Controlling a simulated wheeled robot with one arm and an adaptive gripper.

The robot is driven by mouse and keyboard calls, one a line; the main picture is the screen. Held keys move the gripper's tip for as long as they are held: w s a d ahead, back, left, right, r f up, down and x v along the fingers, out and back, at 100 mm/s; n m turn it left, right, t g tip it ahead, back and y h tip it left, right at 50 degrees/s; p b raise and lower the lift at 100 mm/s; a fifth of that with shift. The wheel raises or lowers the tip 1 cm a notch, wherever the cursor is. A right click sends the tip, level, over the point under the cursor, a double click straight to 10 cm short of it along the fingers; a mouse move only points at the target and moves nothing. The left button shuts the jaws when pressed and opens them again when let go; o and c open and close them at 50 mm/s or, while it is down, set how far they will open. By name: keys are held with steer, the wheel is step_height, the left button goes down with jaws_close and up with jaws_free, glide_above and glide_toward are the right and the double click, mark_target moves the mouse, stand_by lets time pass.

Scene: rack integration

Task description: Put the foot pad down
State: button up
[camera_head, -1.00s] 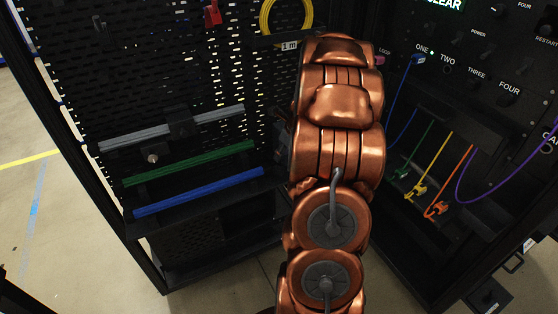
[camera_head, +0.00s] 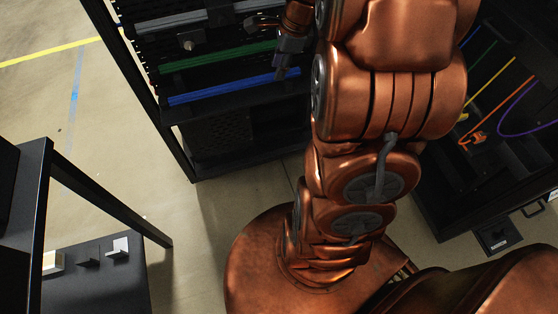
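I cannot identify the foot pad with certainty. A small black plate (camera_head: 496,238) with a pale label juts out low beside the right cabinet, close to the floor; it may be the foot pad. My gripper (camera_head: 282,74) is at the upper middle, partly hidden behind my copper arm. It points down in front of the black rack, close to the right end of the blue bar (camera_head: 225,90). Its fingers are dark and small, and I cannot tell whether they are open or hold anything. The plate is far to the right and below the gripper.
The black rack (camera_head: 190,155) also bears a green bar (camera_head: 215,57) and a grey bar. The right cabinet (camera_head: 440,190) has coloured cables and a handle (camera_head: 540,209). A black stand (camera_head: 95,285) with small parts is lower left. Floor (camera_head: 190,230) is clear between.

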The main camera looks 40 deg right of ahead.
steer(key=s+a+r+n+g, duration=0.2)
steer(key=s+a+n, duration=0.7)
steer(key=a+n, duration=0.3)
steer(key=s+a+n+g, duration=0.1)
steer(key=s+a+n, duration=0.2)
steer(key=s+n, duration=0.2)
steer(key=s+a+n+g+h, duration=0.1)
steer(key=s+a+n, duration=0.2)
steer(key=s+n, duration=0.2)
steer(key=s, duration=0.3)
steer(key=shift+s+a+r+n+h, duration=0.25)
steer(key=shift+s+r+n+h, duration=0.05)
steer(key=shift+s, duration=0.1)
steer(key=shift+s+n, duration=0.5)
steer(key=shift+c, duration=0.4)
steer(key=shift+d, duration=0.1)
